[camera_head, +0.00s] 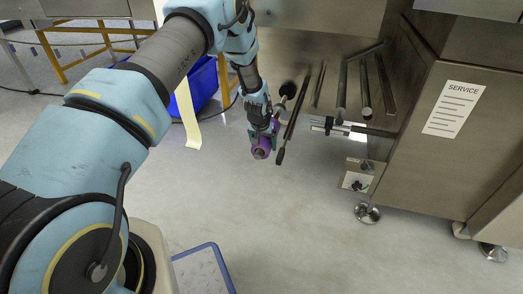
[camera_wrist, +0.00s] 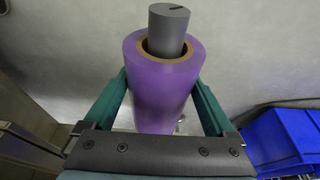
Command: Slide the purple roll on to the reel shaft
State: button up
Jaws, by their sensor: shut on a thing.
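The purple roll (camera_head: 262,151) hangs in front of the machine in the head view, clamped between the fingers of my gripper (camera_head: 263,137). In the wrist view the purple roll (camera_wrist: 160,95) sits between my green fingers (camera_wrist: 163,105), with the tan ring of its core facing the camera. A grey round bar (camera_wrist: 170,28) with a slotted end stands out of that core; it appears to be the reel shaft passing through the roll. The bar's other end is hidden by the roll and my gripper. In the head view I cannot tell how far the shaft reaches.
A long dark bar (camera_head: 292,125) points out just right of the roll. More rollers (camera_head: 365,95) and a small bracket (camera_head: 335,126) stand farther right. The steel cabinet (camera_head: 450,140) fills the right side. A blue bin (camera_head: 205,84) stands behind, left of my gripper.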

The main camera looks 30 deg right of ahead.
jog(key=shift+w+d+f+b, duration=0.15)
jog(key=shift+w+d+b, duration=2.45)
jog(key=shift+w+d, duration=0.5)
jog(key=shift+w+d+b, duration=0.5)
jog(key=shift+w+b, duration=0.2)
jog(key=shift+w, duration=0.1)
jog(key=shift+r, duration=0.2)
jog(key=o, duration=1.4)
